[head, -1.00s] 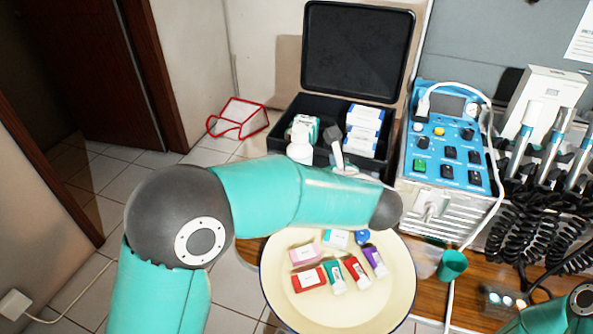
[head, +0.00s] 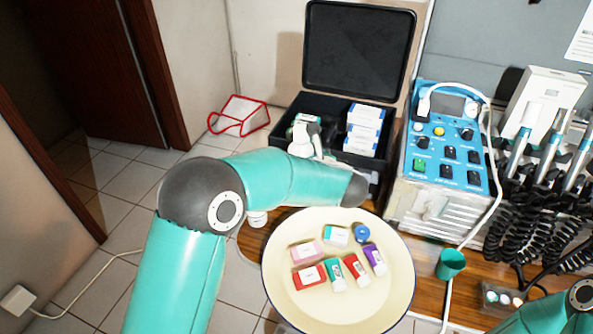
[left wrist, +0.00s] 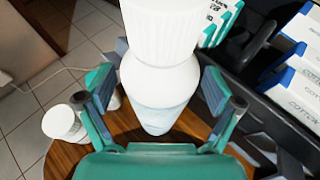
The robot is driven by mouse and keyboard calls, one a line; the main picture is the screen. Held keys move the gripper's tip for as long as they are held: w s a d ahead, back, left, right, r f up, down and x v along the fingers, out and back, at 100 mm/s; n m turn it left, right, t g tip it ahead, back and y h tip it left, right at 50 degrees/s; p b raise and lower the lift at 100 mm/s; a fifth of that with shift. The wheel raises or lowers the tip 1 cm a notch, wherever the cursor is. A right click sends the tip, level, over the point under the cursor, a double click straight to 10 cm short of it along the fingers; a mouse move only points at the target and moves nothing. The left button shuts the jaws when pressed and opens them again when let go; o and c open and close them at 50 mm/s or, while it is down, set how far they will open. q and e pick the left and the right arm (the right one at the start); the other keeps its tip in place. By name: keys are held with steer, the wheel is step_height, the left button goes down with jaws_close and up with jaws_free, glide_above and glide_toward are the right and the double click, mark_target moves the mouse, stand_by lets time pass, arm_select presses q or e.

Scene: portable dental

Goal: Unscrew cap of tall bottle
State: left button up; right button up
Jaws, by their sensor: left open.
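The tall bottle is white, with a ribbed cap (left wrist: 165,30) at the top of the left wrist view and a smooth body (left wrist: 158,90) below it. It also shows in the head view as a white bottle (head: 299,142), its lower part hidden behind my left arm. My left gripper (left wrist: 158,90) is open, with one finger on each side of the bottle below the cap. I cannot tell whether either finger touches it. In the head view the left gripper (head: 315,135) is small, right beside the bottle. My right gripper is out of view; only its arm shows at the lower right.
A cream tray (head: 285,285) with several small boxes and tubes is in front of my left arm. An open black case (head: 390,165) with white boxes stands behind. A blue dental unit (head: 445,150) is to the right. Short white bottles (left wrist: 65,122) stand beside the tall one.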

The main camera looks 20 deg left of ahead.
arm_select(q)
steer(key=c, duration=1.7)
jaws_close()
steer(key=shift+r, duration=0.1)
